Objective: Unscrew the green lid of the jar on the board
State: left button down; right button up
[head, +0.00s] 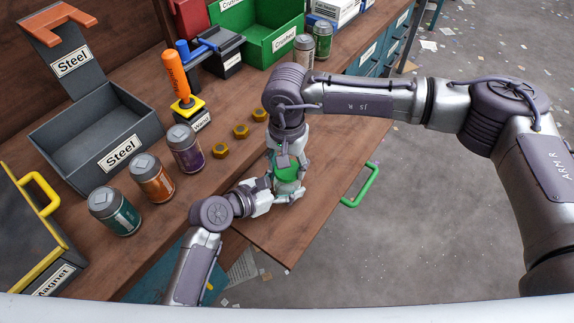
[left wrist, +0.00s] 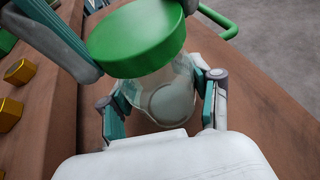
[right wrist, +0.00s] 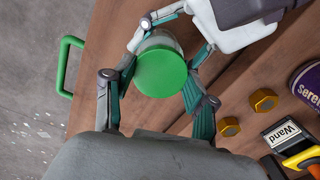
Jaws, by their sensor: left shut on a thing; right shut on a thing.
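The clear jar (left wrist: 172,100) stands on the brown board (head: 283,240) with its green lid (head: 288,169) at its top. My left gripper (head: 270,192) is shut on the jar body, one finger on each side in the left wrist view. My right gripper (right wrist: 157,88) comes from above and is shut on the green lid (right wrist: 161,73), a finger on either side. In the left wrist view the lid (left wrist: 137,38) covers the jar's mouth, so I cannot tell whether its thread is still engaged. In the head view my grippers hide most of the jar.
The board has a green handle (head: 361,187) at its outer edge. Several brass nuts (head: 240,131) lie on the bench left of my right gripper. Labelled cans (head: 185,148), a grey Steel bin (head: 96,140) and a green bin (head: 258,35) stand farther back. The board's front part is clear.

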jog(key=shift+r, duration=0.6)
jog(key=shift+r, duration=1.95)
pick_arm(q)
jog(key=shift+c, duration=0.8)
grip_release()
